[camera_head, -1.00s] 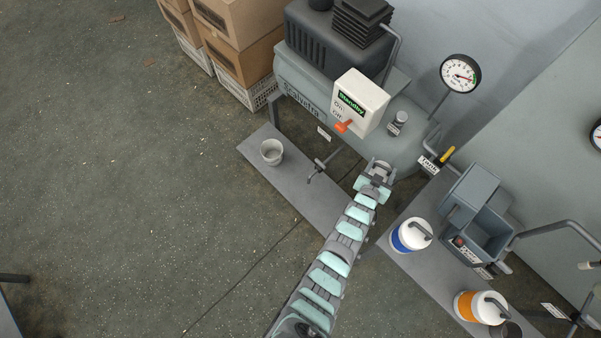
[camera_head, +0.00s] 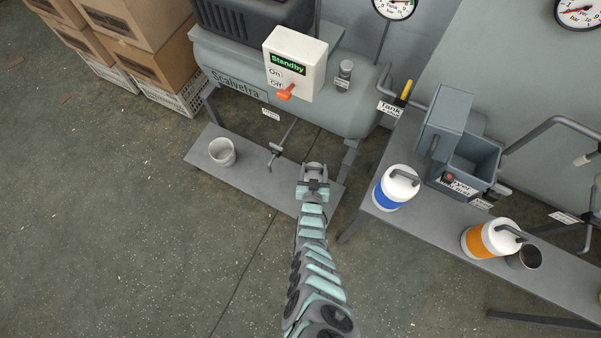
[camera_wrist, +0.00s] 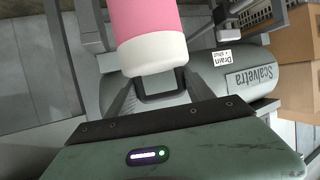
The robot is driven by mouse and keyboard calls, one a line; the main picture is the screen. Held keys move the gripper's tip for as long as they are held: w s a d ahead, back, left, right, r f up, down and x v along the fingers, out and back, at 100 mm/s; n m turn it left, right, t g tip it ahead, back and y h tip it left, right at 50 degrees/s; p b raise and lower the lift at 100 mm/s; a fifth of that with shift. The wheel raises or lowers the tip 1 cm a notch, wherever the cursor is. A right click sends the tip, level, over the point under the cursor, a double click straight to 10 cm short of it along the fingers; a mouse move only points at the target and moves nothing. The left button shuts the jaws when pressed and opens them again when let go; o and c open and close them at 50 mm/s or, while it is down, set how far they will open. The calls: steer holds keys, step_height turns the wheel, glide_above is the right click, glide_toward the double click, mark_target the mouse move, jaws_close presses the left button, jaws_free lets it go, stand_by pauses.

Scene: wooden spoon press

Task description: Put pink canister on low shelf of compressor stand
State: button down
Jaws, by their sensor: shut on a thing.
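My gripper (camera_head: 313,172) is shut on the dark loop handle of the pink canister (camera_wrist: 145,18), which has a white end towards the gripper in the wrist view. In the head view the canister is hidden behind my gripper. The low shelf (camera_head: 250,186) is a grey board under the compressor tank (camera_head: 235,80). My gripper appears over the right part of this shelf; I cannot tell whether the canister touches it.
A pale cup (camera_head: 222,152) stands on the shelf's left part. A drain valve (camera_head: 275,154) hangs under the tank. A bench at right holds a blue-banded canister (camera_head: 394,188), an orange-banded one (camera_head: 483,240) and a grey box (camera_head: 470,160). The shelf's middle is clear.

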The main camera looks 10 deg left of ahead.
step_height(320, 180, down, 20)
steer(key=b, duration=1.9)
steer(key=shift+r, duration=0.2)
steer(key=shift+c, duration=1.9)
jaws_free()
